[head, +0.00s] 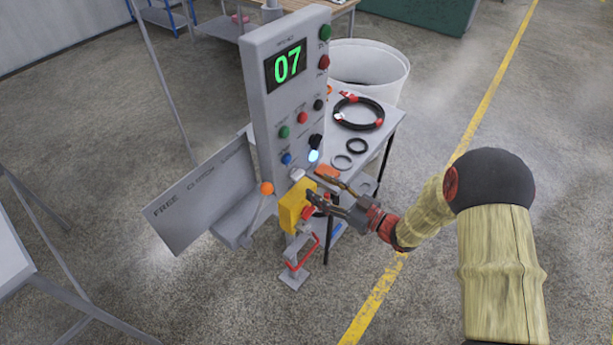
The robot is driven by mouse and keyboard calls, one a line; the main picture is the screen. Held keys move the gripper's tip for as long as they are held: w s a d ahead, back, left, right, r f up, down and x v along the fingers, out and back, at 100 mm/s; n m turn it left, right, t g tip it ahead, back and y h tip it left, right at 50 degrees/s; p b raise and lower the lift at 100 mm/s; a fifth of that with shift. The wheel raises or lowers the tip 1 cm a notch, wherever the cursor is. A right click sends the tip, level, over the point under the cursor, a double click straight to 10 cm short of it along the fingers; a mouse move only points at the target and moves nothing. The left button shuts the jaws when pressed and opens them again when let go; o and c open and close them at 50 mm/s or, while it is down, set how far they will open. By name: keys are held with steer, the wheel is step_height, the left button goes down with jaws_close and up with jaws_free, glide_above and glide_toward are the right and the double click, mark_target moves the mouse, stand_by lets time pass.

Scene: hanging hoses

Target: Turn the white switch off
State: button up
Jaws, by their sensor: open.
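A small white switch (297,174) sits low on the front of the grey control panel (262,112), just above a yellow box (294,204). It is too small to tell its position. A light just above it glows white-blue (313,156). My gripper (313,182) is open and empty, reaching in from the right. Its fingertips are close to the right of the white switch and the yellow box. I cannot tell whether they touch either. The lower finger hides part of the yellow box and the red button on it.
The panel carries a green "07" display (287,63), several coloured buttons and an orange-knobbed lever (266,188). A red-handled part (302,252) is below. Black hose rings (358,112) lie on a table behind, with a white bin (372,68) beyond. Floor at right is clear.

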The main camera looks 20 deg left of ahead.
mark_target(301, 176)
steer(key=x, duration=0.7)
steer(key=shift+w+a, duration=0.1)
steer(key=shift+a, duration=0.15)
steer(key=shift+c, duration=0.3)
steer(key=c, duration=1.1)
